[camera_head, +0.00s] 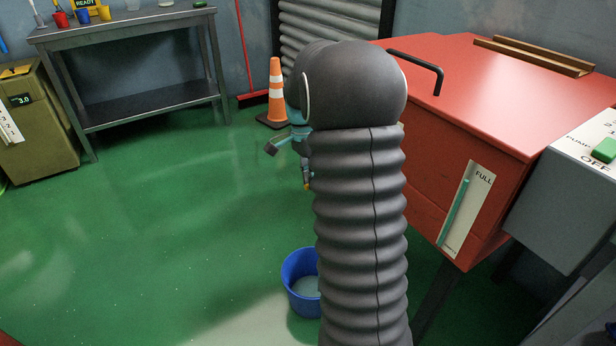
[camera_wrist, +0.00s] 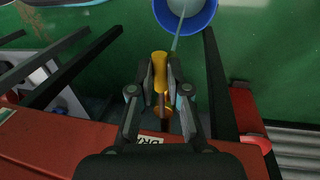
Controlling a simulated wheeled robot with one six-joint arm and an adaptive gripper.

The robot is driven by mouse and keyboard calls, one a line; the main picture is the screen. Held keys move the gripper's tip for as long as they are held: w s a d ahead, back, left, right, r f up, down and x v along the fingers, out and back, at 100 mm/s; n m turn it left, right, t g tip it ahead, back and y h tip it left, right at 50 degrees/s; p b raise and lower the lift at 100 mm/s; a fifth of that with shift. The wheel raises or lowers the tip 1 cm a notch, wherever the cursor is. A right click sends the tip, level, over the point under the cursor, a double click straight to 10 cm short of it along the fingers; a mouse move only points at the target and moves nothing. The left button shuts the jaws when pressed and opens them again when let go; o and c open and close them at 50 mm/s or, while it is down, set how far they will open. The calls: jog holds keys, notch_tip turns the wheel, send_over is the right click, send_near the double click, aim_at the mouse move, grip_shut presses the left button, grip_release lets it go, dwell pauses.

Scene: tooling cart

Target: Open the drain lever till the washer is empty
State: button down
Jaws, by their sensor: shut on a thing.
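The red parts washer (camera_head: 450,120) stands at the right in the head view. Its level gauge (camera_head: 461,210) is marked FULL at the top, and the teal column reaches close to that mark. In the wrist view, my gripper (camera_wrist: 160,78) is shut on the yellow drain lever (camera_wrist: 159,66), which sits between the fingers. A partly hidden label (camera_wrist: 150,140) lies beneath the gripper. A thin pale stream (camera_wrist: 177,35) runs into the blue bucket (camera_wrist: 204,22). The bucket (camera_head: 289,290) also shows on the floor in the head view, with liquid inside, partly hidden by my arm.
A grey control box (camera_head: 560,190) with a green pump switch (camera_head: 604,150) is at the right. A metal bench (camera_head: 150,100), a traffic cone (camera_head: 276,90) and an olive cabinet (camera_head: 40,130) stand behind. The green floor at left is clear.

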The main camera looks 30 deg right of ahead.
jog(key=shift+d+r, duration=0.1)
jog(key=shift+d, duration=0.05)
jog(key=c, duration=1.4)
grip_release()
jog(key=shift+w+r, duration=0.1)
jog(key=shift+r, duration=0.1)
notch_tip(320, 180, up, 11)
jog(key=w, duration=0.2)
jog(key=shift+r, duration=0.15)
jog(key=shift+w, duration=0.1)
